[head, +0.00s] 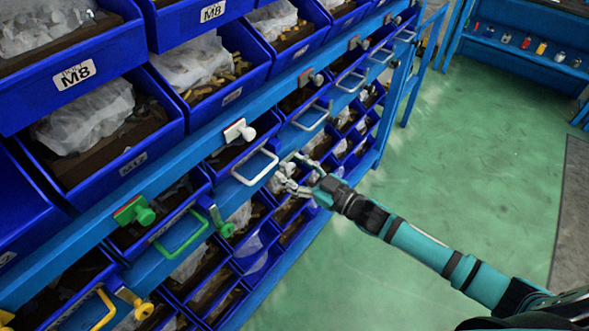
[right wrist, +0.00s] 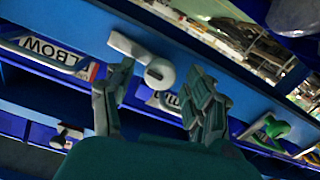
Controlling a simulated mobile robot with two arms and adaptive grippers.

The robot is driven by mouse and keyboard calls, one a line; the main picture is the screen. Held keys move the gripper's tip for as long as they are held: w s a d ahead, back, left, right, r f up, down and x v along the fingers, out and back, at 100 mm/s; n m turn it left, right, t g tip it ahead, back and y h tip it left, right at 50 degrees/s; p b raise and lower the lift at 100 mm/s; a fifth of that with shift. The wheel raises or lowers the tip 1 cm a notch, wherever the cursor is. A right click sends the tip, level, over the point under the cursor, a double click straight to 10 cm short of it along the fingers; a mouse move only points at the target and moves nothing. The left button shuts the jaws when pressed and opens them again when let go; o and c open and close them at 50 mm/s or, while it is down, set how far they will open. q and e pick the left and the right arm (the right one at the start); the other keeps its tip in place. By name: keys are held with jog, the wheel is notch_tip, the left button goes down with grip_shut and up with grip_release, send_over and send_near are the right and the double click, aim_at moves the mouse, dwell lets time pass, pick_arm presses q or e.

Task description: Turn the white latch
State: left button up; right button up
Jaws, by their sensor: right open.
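The white latch (head: 240,131) is mounted on the blue rail of the rack, above a white handle (head: 254,167). In the right wrist view the white latch (right wrist: 128,46) shows a flat bar and a round knob. My right gripper (head: 292,175) reaches in from the right in front of the rack, to the right of and below the latch in the head view. In the right wrist view my right gripper (right wrist: 163,90) is open and empty, with the knob showing between and beyond its fingertips. It appears apart from the latch. My left gripper is not in view.
A green latch (head: 142,213) with a green handle (head: 181,236) and a yellow latch (head: 135,302) sit along nearby rails. Blue bins (head: 88,120) with bagged parts fill the rack. The green floor (head: 440,165) to the right is clear.

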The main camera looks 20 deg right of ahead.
jog(key=c, duration=1.1)
jog(key=shift+n, duration=0.5)
grip_shut()
jog(key=o, duration=1.1)
grip_release()
jog(key=v, duration=1.2)
